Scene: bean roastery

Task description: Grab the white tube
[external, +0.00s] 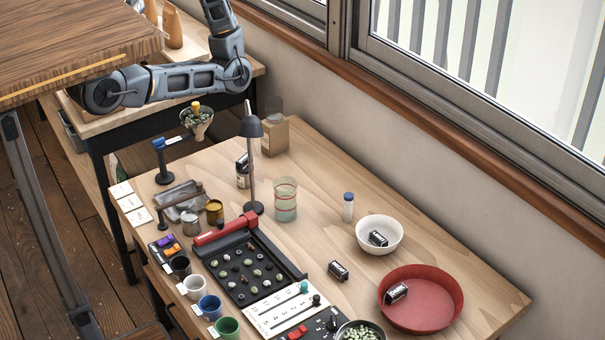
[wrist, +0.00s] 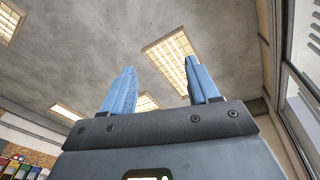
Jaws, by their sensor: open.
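A slim white tube (external: 348,207) with a blue cap stands upright on the wooden table in the external view, right of a clear glass and left of a white bowl. My gripper (wrist: 158,66) shows in the wrist view with its two blue fingers apart and nothing between them. It points up toward the ceiling, far from the tube. In the external view my arm rises out of the top of the picture, so the gripper is hidden there. The tube does not show in the wrist view.
Near the tube stand the glass (external: 286,200), the white bowl (external: 380,250) with a small black item, and a red tray (external: 455,312). A dark lamp (external: 250,150) stands further left. The table (external: 325,165) is clear behind the tube, toward the window wall.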

